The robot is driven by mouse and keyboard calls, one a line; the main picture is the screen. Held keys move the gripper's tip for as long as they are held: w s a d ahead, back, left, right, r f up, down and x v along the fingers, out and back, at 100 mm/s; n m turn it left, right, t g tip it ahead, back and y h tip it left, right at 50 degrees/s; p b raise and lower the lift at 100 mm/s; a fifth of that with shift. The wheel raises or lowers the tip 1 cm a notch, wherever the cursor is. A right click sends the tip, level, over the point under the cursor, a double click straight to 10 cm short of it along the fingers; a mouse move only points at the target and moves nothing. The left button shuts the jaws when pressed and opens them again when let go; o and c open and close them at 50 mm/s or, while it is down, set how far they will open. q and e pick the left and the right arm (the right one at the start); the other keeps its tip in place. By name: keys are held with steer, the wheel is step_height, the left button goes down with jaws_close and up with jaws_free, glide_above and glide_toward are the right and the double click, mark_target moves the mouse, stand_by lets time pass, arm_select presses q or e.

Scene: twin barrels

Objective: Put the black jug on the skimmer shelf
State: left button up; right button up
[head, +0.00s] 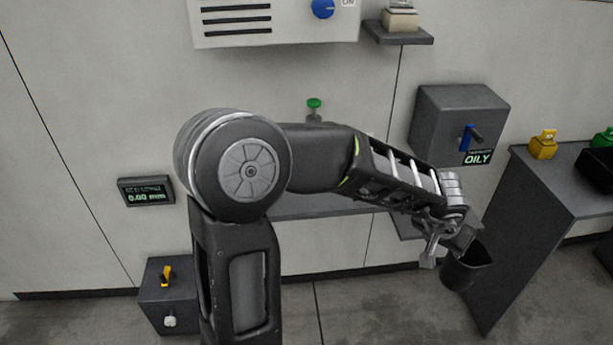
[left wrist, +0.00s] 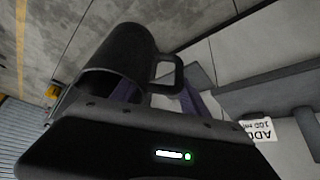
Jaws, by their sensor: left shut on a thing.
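The black jug (head: 467,268) hangs in the air at the lower right of the head view, open end up and a little tilted. It fills the upper middle of the left wrist view (left wrist: 128,52), where its handle (left wrist: 165,72) points toward my fingers. My left gripper (head: 457,238) is shut on the jug at its handle side; the exact contact is partly hidden. A grey ledge (head: 407,228) sits under the box marked OILY, just left of the gripper and partly behind my arm. No label shows which ledge is the skimmer shelf. My right gripper is out of view.
The OILY box (head: 440,112) with a blue lever is on the wall above. A grey cabinet (head: 540,190) stands close right of the jug, bearing a yellow item (head: 543,145). A longer ledge (head: 310,207) runs behind my arm. A small wall shelf (head: 398,36) is higher up.

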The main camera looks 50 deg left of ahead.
arm_select(q)
steer(key=a+f+n+g+y+p, duration=0.1)
steer(key=a+n+g+y+p, duration=0.1)
steer(key=a+n+p, duration=0.7)
steer(key=a+y+p, duration=0.1)
steer(key=a+p, duration=0.4)
steer(key=a, duration=0.2)
steer(key=shift+s+a+y, duration=0.15)
steer(key=shift+s+y, duration=0.05)
steer(key=shift+y, duration=0.1)
steer(key=shift+a, duration=0.15)
